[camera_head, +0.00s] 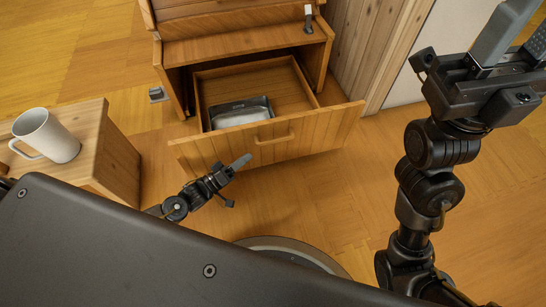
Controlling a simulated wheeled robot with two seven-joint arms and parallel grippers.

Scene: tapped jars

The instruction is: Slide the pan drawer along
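The wooden pan drawer (215,153) is pulled out of its cabinet. Its plank front has a wooden handle (275,139), and a metal pan (240,113) with something pale in it lies inside at the left. My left gripper (240,162) is just in front of the drawer front, below and left of the handle. It looks apart from the handle; its fingers overlap from this angle, so their opening is unclear. My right gripper (517,42) is raised at the upper right, far from the drawer, with its fingers apart and nothing between them.
A wooden cabinet (240,48) stands behind the drawer, with a small tap (308,18) at its upper right. A white mug (46,136) stands on a wooden side table (112,150) at the left. The wooden floor right of the drawer is clear.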

